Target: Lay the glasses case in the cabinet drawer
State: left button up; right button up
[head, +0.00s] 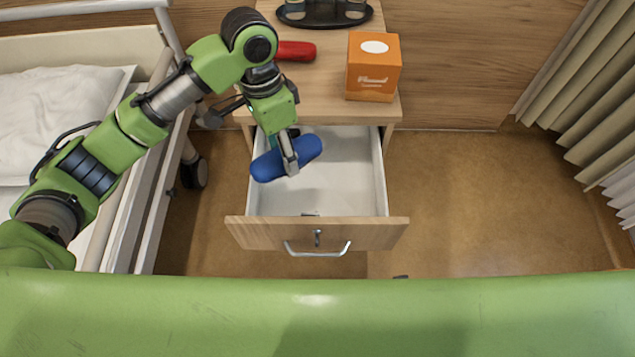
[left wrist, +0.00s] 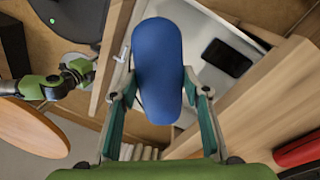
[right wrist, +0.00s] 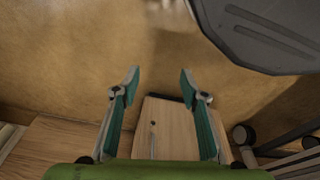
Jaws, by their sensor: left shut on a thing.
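The glasses case (head: 268,167) is a blue, rounded, elongated case. My left gripper (head: 288,158) is shut on it and holds it over the open cabinet drawer (head: 345,190), tilted in the head view. In the left wrist view the case (left wrist: 157,60) sits between the two fingers. The drawer is pulled out, with a pale interior and a wooden front (head: 270,232) with a metal handle. A dark flat phone-like object (left wrist: 227,58) lies in it. My right gripper (right wrist: 160,85) is open and empty in the right wrist view; it is outside the head view.
An orange box (head: 373,75) and a red elongated object (head: 296,51) stand on the cabinet top (head: 325,75), with a dark stand-like object (head: 325,15) behind. A bed (head: 60,110) with a rail is at the left. A curtain (head: 590,90) hangs at the right. Floor right of the drawer is clear.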

pick_arm(q)
jog(key=d+f+m+b, duration=0.6)
jog(key=f, duration=0.5)
jog(key=b, duration=0.2)
send_over(316, 206)
jog(key=shift+y, duration=0.4)
jog(key=f, duration=0.5)
jog(key=shift+w+f, duration=0.2)
jog(key=shift+f, duration=0.05)
notch_tip(316, 206, down, 4)
jog(key=shift+f+b, duration=0.1)
jog(key=shift+b, duration=0.25)
jog(key=shift+f, duration=0.25)
pick_arm(e)
notch_tip(316, 206, up, 15)
jog(key=w+t, duration=0.1)
jog(key=shift+w, duration=0.4)
pick_arm(q)
jog(key=shift+f, duration=0.15)
pick_arm(e)
jog(key=shift+f, duration=0.2)
pick_arm(q)
jog(key=o, duration=1.2)
jog(key=shift+o, duration=0.2)
pick_arm(e)
jog(key=shift+f, duration=0.1)
